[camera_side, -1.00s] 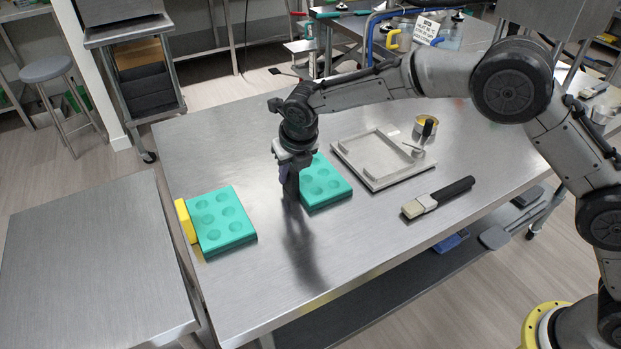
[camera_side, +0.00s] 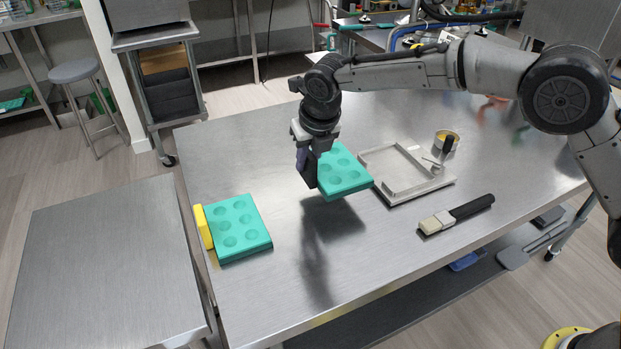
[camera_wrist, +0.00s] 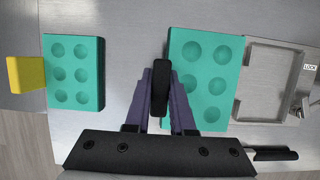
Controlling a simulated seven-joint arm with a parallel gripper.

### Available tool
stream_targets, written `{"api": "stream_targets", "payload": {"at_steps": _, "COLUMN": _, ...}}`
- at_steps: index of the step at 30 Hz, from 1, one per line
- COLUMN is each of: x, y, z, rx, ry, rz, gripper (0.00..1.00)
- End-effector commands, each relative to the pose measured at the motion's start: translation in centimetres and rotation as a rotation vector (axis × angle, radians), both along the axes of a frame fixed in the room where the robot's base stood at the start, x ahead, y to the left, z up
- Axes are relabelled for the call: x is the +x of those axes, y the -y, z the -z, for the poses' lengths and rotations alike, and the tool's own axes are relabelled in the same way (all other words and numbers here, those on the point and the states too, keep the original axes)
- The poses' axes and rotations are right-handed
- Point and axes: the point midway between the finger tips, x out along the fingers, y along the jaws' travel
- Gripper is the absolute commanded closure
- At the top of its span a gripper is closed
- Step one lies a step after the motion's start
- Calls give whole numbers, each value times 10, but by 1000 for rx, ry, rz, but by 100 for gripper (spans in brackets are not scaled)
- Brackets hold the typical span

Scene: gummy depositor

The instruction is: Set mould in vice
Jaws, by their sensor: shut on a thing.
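A teal mould with round cavities (camera_side: 346,170) is held at its left edge by my gripper (camera_side: 309,178), just above the table with a shadow below it. In the wrist view the mould (camera_wrist: 206,75) lies to the right of my purple-sided fingers (camera_wrist: 161,90). The vice, a grey metal frame with raised rails (camera_side: 376,160), lies flat right of the held mould. It also shows in the wrist view (camera_wrist: 272,85), with a LOCK label at its right side. The vice's floor looks empty.
A second teal mould (camera_side: 240,228) lies on the left of the table (camera_side: 370,265), against a yellow block (camera_side: 203,227). A brush with a dark handle (camera_side: 458,214) lies in front of the vice. A small cup (camera_side: 446,140) stands behind it. The table's front middle is clear.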

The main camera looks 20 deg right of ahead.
Motion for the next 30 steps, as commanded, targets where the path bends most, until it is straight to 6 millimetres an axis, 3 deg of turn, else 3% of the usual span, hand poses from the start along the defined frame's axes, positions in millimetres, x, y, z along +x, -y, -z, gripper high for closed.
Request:
{"api": "stream_targets", "payload": {"at_steps": 3, "x": 1, "y": 0, "z": -31, "rx": 2, "ry": 5, "rz": 0, "gripper": 100}}
{"api": "stream_targets", "payload": {"at_steps": 12, "x": 0, "y": 0, "z": -87, "rx": 2, "ry": 3, "rz": 0, "gripper": 100}}
{"api": "stream_targets", "payload": {"at_steps": 20, "x": 7, "y": 56, "z": -86, "rx": 0, "ry": -5, "rz": 2, "gripper": 100}}
{"api": "stream_targets", "payload": {"at_steps": 30, "x": 4, "y": 145, "z": -85, "rx": -1, "ry": -4, "rz": 3, "gripper": 100}}
